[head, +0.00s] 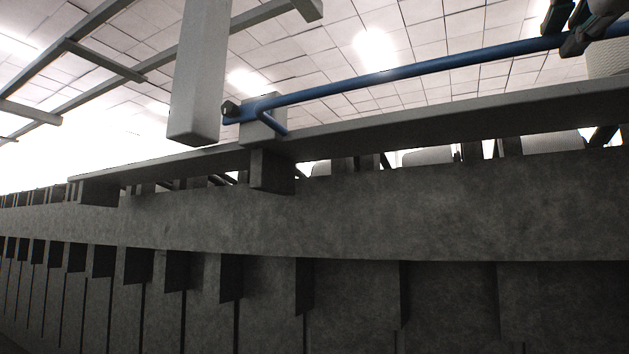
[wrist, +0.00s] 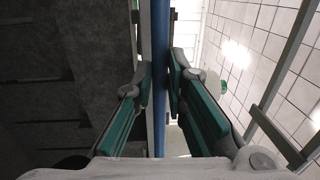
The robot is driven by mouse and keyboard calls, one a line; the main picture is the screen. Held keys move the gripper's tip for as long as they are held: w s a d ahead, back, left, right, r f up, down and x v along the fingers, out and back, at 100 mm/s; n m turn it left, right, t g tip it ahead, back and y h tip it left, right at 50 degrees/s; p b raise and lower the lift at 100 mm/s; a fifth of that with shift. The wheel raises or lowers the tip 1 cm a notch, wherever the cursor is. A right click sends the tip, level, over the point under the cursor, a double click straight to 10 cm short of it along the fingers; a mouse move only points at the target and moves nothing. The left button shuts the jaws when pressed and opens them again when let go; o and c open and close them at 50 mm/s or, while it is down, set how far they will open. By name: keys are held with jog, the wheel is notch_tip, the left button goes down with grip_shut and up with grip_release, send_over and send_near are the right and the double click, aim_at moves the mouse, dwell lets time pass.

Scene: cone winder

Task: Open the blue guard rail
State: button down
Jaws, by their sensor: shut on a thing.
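The blue guard rail (head: 400,74) is a thin bar in the head view. It slants up from a pivot bracket (head: 262,118) near the middle left to the top right corner. My gripper (head: 572,38) is at the top right, partly cut off by the frame edge, and is shut on the rail. In the wrist view the blue rail (wrist: 159,60) runs upright between the two green-padded fingers of my gripper (wrist: 160,85). The rail's far end is out of the head view.
A long grey machine beam (head: 450,200) crosses the head view, with a narrow ledge (head: 480,118) below the rail. A pale hanging post (head: 200,75) stands left of the bracket. Pale cones (head: 428,156) show behind the ledge. The space above the rail looks open to the tiled ceiling.

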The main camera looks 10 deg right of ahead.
jog(key=c, duration=1.6)
grip_release()
jog(key=shift+s+a, duration=0.1)
jog(key=v, duration=1.1)
jog(key=shift+s+a, duration=0.25)
jog(key=shift+s, duration=0.05)
